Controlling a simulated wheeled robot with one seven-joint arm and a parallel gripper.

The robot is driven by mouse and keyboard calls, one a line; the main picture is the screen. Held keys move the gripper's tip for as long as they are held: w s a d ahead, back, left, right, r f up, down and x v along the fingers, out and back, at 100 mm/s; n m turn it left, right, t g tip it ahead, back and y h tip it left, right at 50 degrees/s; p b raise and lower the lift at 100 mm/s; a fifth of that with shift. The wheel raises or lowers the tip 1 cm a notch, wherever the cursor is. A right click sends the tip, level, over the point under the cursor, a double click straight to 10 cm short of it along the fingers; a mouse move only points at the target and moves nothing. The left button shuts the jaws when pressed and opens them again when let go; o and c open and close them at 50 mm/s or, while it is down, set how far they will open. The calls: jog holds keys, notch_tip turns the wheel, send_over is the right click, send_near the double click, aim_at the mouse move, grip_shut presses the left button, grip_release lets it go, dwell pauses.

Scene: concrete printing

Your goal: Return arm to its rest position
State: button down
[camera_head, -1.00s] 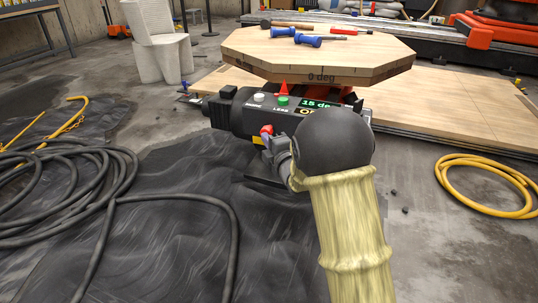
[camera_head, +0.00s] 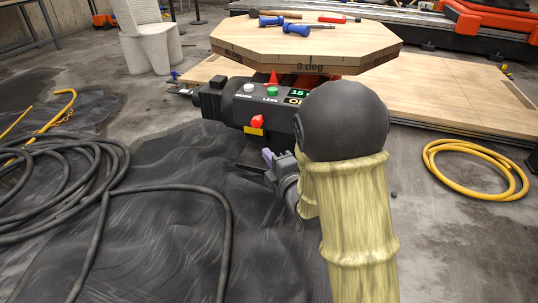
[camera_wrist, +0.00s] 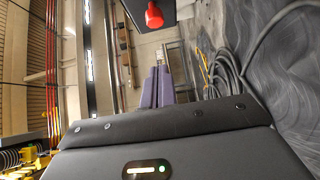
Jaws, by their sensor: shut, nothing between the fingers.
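My gripper (camera_head: 268,158) is in the lower middle of the head view, its purple fingers shut together and empty. The closed fingers also show in the wrist view (camera_wrist: 156,88). My arm in its yellow sleeve covers part of the gripper's wrist. The gripper is just below and in front of a black control box (camera_head: 236,104), apart from its red knob (camera_head: 257,121). The red knob also shows at the top of the wrist view (camera_wrist: 154,15). The box has a white button, a green button and a display reading 15, partly hidden by my arm.
An octagonal wooden table (camera_head: 310,50) marked "0 deg" stands behind the box, with blue-handled tools (camera_head: 296,28) on it. A black hose (camera_head: 100,185) coils on the dark sheet at left. A yellow hose (camera_head: 470,190) lies at right. A white chair (camera_head: 150,45) stands back left.

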dwell(0.4)
jog(key=s+d+r+m+g+h+p, duration=0.2)
jog(key=s+d+m+g+h+p, duration=0.4)
jog(key=d+m+p, duration=0.45)
jog(key=s+d+r+m+g+h+p, duration=0.1)
jog(key=s+r+m+g+p, duration=0.1)
jog(key=s+m+g, duration=0.35)
jog(key=s+d+r+m+g+h+p, duration=0.1)
jog(key=s+d+r+m+g+p, duration=0.15)
jog(key=s+m, duration=0.65)
notch_tip(320, 180, up, 37)
jog(key=s+a+n+p, duration=0.1)
jog(key=n+p, duration=0.1)
jog(key=p, duration=3.5)
jog(key=shift+s, duration=0.1)
